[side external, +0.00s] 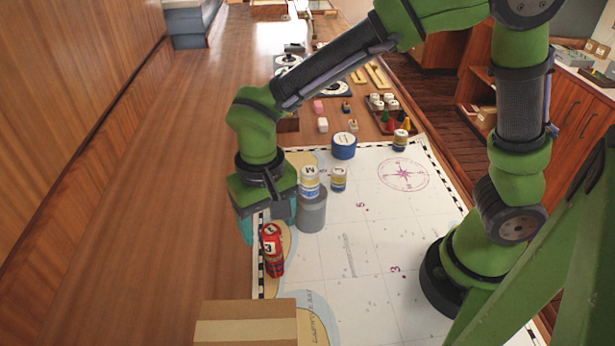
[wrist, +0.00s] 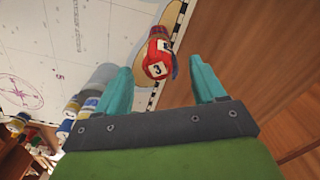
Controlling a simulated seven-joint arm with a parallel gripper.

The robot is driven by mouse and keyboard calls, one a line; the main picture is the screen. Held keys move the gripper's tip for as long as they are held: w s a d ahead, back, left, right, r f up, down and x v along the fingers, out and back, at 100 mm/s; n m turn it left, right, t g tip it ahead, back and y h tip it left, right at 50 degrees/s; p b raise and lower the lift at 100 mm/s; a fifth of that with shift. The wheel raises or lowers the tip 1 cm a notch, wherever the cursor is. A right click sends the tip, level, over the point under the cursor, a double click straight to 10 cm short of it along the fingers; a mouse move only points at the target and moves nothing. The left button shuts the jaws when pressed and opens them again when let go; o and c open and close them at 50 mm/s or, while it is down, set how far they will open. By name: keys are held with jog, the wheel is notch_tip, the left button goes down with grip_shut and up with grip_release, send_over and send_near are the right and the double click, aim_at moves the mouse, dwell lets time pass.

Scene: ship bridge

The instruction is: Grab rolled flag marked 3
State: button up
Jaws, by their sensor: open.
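The rolled flag marked 3 (side external: 272,252) is a red roll lying or standing tilted at the left edge of the chart; its label reads 3. In the wrist view the red flag (wrist: 158,62) shows just beyond and between the teal fingers, with its white 3 label facing me. My gripper (side external: 262,222) points down over the chart's left edge, close to the flag's top end. In the wrist view my gripper (wrist: 160,88) is open with nothing between the fingers. One finger partly hides the flag's surroundings in the side view.
Another small roll (side external: 339,180) and a blue round container (side external: 344,146) stand behind. A cardboard box (side external: 245,322) is in front. The chart's (side external: 370,240) middle is clear.

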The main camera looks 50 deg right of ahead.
aim_at(271, 243)
jog(key=shift+s+f, duration=0.2)
jog(key=shift+f, duration=2.8)
jog(key=c, duration=1.1)
jog(key=shift+c, duration=0.2)
jog(key=shift+r, duration=0.15)
